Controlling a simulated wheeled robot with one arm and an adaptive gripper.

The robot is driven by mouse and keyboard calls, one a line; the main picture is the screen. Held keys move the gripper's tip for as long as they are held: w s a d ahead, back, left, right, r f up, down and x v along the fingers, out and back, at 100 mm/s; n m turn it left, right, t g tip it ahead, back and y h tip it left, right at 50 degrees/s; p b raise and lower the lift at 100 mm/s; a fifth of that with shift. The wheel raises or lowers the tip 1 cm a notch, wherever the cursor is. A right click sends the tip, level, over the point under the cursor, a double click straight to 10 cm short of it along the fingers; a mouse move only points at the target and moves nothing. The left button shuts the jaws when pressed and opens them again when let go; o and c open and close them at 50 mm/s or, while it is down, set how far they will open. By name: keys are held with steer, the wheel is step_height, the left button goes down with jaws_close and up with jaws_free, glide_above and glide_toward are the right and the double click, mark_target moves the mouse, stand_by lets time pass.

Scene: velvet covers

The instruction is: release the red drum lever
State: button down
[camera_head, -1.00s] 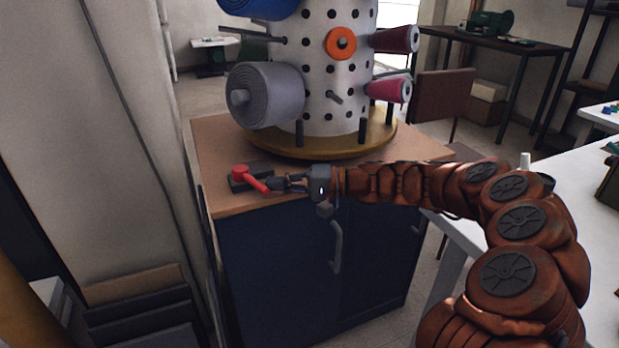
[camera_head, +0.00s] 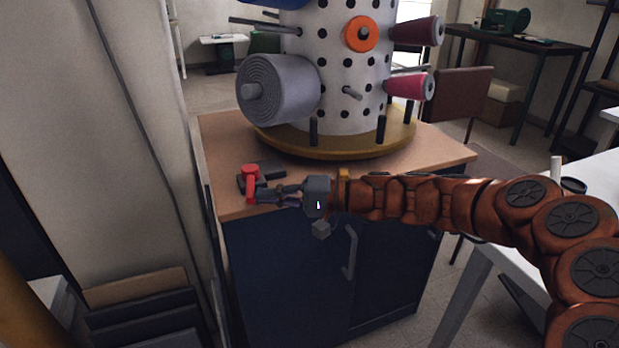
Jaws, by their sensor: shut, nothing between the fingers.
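The red drum lever (camera_head: 250,181) sits on a small dark base (camera_head: 268,170) at the front left of the wooden cabinet top. Its red handle points toward the front edge. My gripper (camera_head: 262,196) is shut and reaches in from the right. Its fingertips are at the handle's near end, touching it or very close; I cannot tell which. The perforated white drum (camera_head: 343,75) stands behind on a round yellow-brown base (camera_head: 300,146), with rolls and spools on its pegs.
The dark blue cabinet (camera_head: 285,270) has a grey door handle (camera_head: 350,252). A grey wall (camera_head: 140,130) stands close on the left. A grey roll (camera_head: 280,90) juts from the drum above the lever. A white table (camera_head: 520,220) is at the right.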

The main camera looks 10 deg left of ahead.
steer(key=shift+s+a, duration=0.6)
steer(key=shift+s, duration=0.05)
